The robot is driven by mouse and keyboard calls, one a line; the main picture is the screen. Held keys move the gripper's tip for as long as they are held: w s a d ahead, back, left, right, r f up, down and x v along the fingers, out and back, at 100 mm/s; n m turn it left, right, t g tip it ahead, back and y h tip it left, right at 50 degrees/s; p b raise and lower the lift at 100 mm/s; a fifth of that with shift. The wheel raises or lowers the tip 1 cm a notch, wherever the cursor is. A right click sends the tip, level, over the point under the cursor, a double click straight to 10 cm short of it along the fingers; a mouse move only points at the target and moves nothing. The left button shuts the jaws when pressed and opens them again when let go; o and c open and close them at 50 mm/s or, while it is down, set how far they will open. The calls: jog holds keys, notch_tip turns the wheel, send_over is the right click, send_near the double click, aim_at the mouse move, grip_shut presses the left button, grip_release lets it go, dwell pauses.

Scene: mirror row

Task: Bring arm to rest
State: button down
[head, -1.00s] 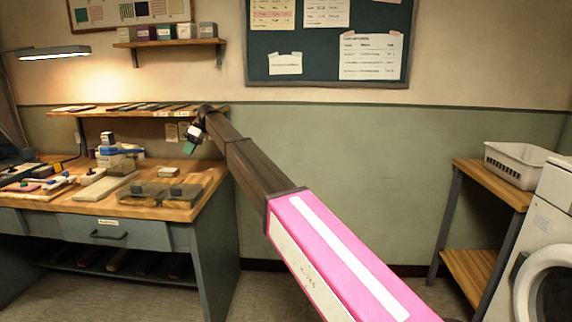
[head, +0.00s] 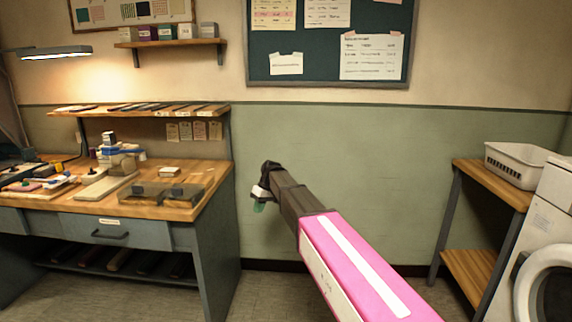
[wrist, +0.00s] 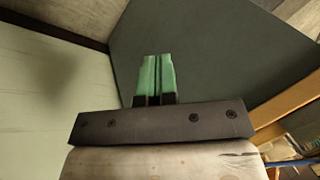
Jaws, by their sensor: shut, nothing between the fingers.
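My gripper (head: 259,207) hangs at the end of my pink and dark arm, in front of the green wall and just right of the workbench. In the wrist view its two green fingers (wrist: 155,78) lie together with only a thin line between them. They hold nothing. The fingers are small and partly dark in the head view. The workbench (head: 205,203) stands at the left, and a strip of empty wall shows between its right end and my gripper.
Several tools and boxes stand on the workbench. A wooden side table (head: 486,184) with a white basket (head: 520,165) stands at the right, beside a white washing machine (head: 552,215). The floor (head: 262,295) between the workbench and the side table looks clear.

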jog(key=s+d+f+m+t+h, duration=0.1)
jog(key=s+d+f+m, duration=0.3)
jog(key=s+d, duration=0.9)
jog(key=s+d+f+m+t+h, duration=0.1)
jog(key=s+d+f+m, duration=0.4)
jog(key=s+d+f, duration=0.6)
jog(key=s+d+h, duration=0.1)
jog(key=s+d, duration=0.1)
jog(key=d, duration=0.4)
jog(key=shift+d+f+h, duration=0.15)
jog(key=shift+d+h, duration=0.15)
jog(key=shift+h, duration=0.1)
